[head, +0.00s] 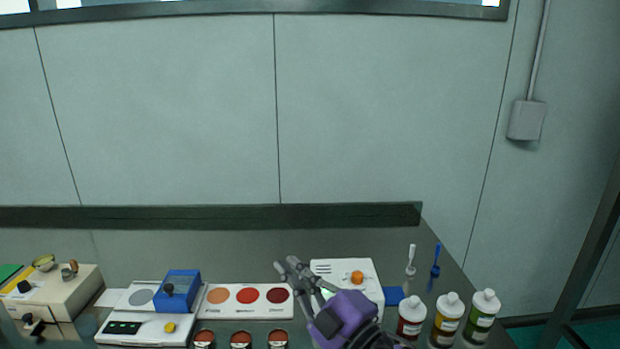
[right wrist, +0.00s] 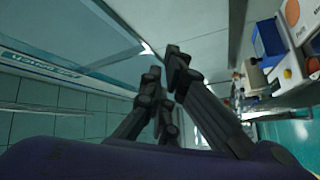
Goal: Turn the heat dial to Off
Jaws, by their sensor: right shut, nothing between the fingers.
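No dial label can be read, so I cannot tell which dial is the heat dial. A white box with an orange round knob (head: 357,277) stands right of centre in the head view. A white device at the left has a yellow knob (head: 170,327) and a dark display. A beige box (head: 66,296) at the far left carries a black knob (head: 25,286) and other small parts. My right gripper (head: 286,266) is shut and empty, left of the white box and above the table, touching no dial that I can see. It also shows in the right wrist view (right wrist: 164,64). My left gripper is out of view.
A blue block (head: 178,289) with a dark knob stands behind the white device. A card with three coloured discs (head: 248,312) and three small jars (head: 241,339) lie in the middle. Several capped bottles (head: 448,312) and two brushes (head: 410,262) stand at the right.

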